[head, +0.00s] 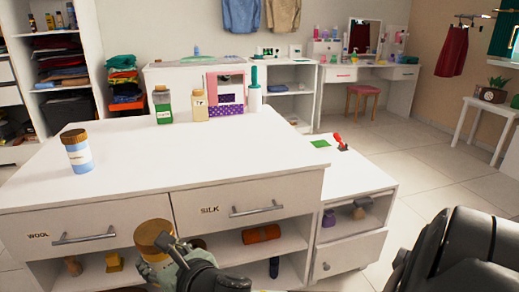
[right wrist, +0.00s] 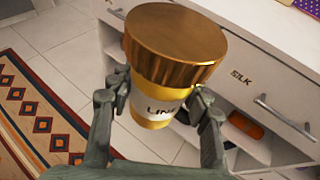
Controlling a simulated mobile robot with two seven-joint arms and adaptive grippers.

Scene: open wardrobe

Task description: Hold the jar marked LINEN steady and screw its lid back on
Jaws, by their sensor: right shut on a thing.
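The jar marked LINEN is yellow with a white label, of which "LINE" shows in the right wrist view (right wrist: 158,110). A broad brown ribbed lid (right wrist: 174,42) sits over its mouth; I cannot tell how tightly. My right gripper (right wrist: 160,95) is shut on the jar's body, one finger on each side below the lid. In the head view the lid (head: 153,235) shows from above, in front of the drawers, and my right gripper (head: 168,262) is beneath and beside it. The jar's body is mostly hidden there. My left gripper is not in view.
WOOL and SILK drawers (head: 240,195) face me. A patterned rug (right wrist: 40,105) lies at left.

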